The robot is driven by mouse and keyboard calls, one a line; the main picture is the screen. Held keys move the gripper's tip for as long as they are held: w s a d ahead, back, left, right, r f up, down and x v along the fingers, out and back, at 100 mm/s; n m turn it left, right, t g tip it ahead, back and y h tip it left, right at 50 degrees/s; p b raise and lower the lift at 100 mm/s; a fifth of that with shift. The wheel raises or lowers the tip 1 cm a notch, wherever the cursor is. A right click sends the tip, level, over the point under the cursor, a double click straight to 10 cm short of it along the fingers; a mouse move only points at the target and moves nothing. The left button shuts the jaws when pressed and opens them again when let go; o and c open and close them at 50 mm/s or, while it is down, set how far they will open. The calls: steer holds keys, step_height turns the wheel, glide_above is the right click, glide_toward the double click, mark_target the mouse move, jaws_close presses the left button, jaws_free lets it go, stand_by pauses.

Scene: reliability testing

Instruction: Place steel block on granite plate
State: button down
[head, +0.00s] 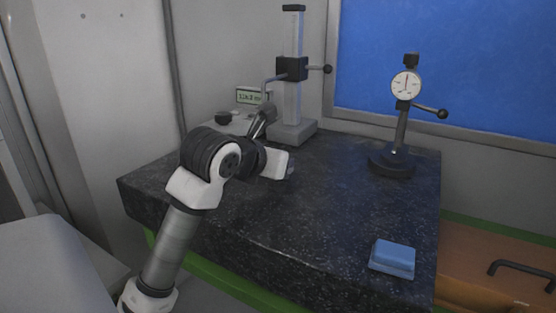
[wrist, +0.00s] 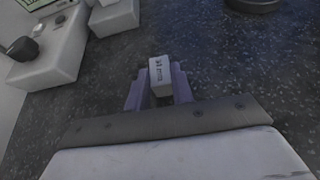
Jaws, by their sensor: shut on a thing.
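The granite plate (head: 320,215) is a large dark speckled slab with a green edge below it in the head view. Its surface also fills much of the wrist view (wrist: 235,75). The steel block (wrist: 161,76) is a small pale block with dark markings on its face. It sits between the two fingers of my gripper (wrist: 160,88), which is shut on it. In the head view my gripper (head: 289,171) is low over the plate's back left part, and the block cannot be made out behind it. Whether the block touches the plate is unclear.
A height stand (head: 292,128) and a device with a green display (head: 251,96) stand behind my gripper. A dial gauge stand (head: 392,163) is at the back right. A blue block (head: 393,257) lies at the front right. The plate's middle is clear.

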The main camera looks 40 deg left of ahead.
steer(key=shift+f, duration=0.15)
steer(key=c, duration=1.2)
jaws_free()
